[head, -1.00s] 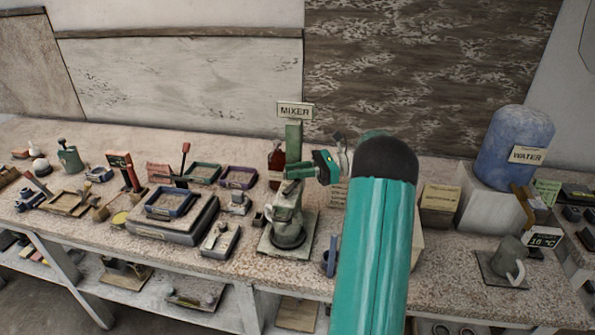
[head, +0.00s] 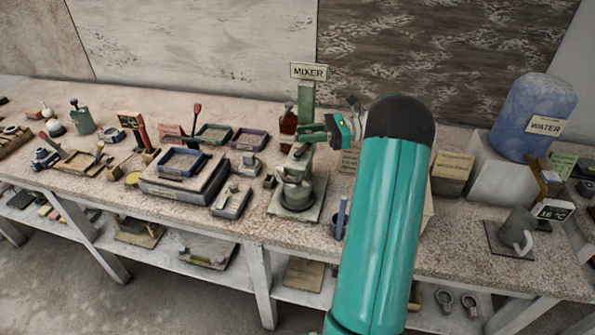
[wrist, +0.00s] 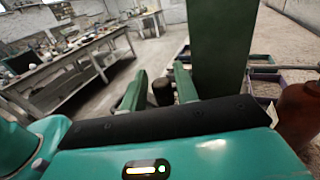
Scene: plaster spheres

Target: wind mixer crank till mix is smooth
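The mixer stands on the bench under a MIXER sign (head: 309,72), with a green post (head: 306,95) and a grey pot (head: 297,196) on its base plate (head: 318,200). My gripper (head: 312,134) is at the upper part of the mixer, in front of the post and above the pot. In the wrist view my gripper (wrist: 160,88) is open, its two green fingers apart. A dark round knob (wrist: 162,93), seemingly the crank handle, shows between them, with no clear grip on it. The post (wrist: 222,45) rises close behind the right finger. The mix inside the pot cannot be made out.
A red-brown bottle (head: 288,122) stands close behind the mixer; it also shows at right in the wrist view (wrist: 298,115). Stacked trays (head: 180,180) and a small grey tool block (head: 231,200) lie to the left. A blue water drum (head: 532,115) and grey mug (head: 518,228) are at right.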

